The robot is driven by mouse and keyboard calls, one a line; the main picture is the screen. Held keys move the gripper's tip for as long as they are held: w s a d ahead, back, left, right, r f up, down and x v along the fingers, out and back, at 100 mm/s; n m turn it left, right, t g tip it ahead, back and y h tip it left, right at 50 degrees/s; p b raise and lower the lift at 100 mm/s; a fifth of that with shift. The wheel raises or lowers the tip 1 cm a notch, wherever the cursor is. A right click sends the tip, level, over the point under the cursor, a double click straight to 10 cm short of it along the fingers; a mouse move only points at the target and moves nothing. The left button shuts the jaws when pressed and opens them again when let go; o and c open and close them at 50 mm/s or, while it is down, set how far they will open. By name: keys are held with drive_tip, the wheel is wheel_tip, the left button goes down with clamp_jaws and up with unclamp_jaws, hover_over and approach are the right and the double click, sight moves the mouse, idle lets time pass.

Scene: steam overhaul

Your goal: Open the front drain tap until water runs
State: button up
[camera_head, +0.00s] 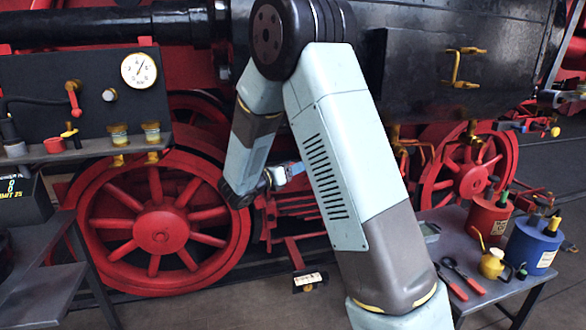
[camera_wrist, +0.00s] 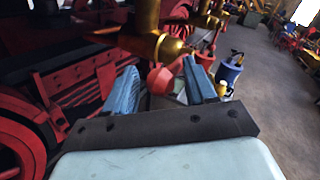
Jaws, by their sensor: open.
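A brass tap (camera_wrist: 145,42) with a red handle end (camera_wrist: 164,78) is close ahead in the wrist view. The red end shows between the tips of my open gripper (camera_wrist: 160,72), with no clear contact. A farther brass tap with a red lever (camera_wrist: 207,52) shows beyond it. In the head view my gripper (camera_head: 284,174) is left of my forearm, by the red wheel. Two brass taps, one left (camera_head: 394,134) and one right (camera_head: 471,132), hang under the black cylinder (camera_head: 430,75). Which one is the front tap I cannot tell. I see no running water.
A low table at right holds a red can (camera_head: 489,218), a blue can (camera_head: 534,244), a yellow oiler (camera_head: 491,263) and red-handled pliers (camera_head: 455,282). A gauge panel (camera_head: 90,95) and a dark bench (camera_head: 45,290) stand at left. Red wheels (camera_head: 160,232) line the engine.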

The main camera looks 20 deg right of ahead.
drive_tip(key=shift+a+r, duration=0.1)
drive_tip(key=shift+a, duration=0.05)
clamp_jaws()
idle(0.4)
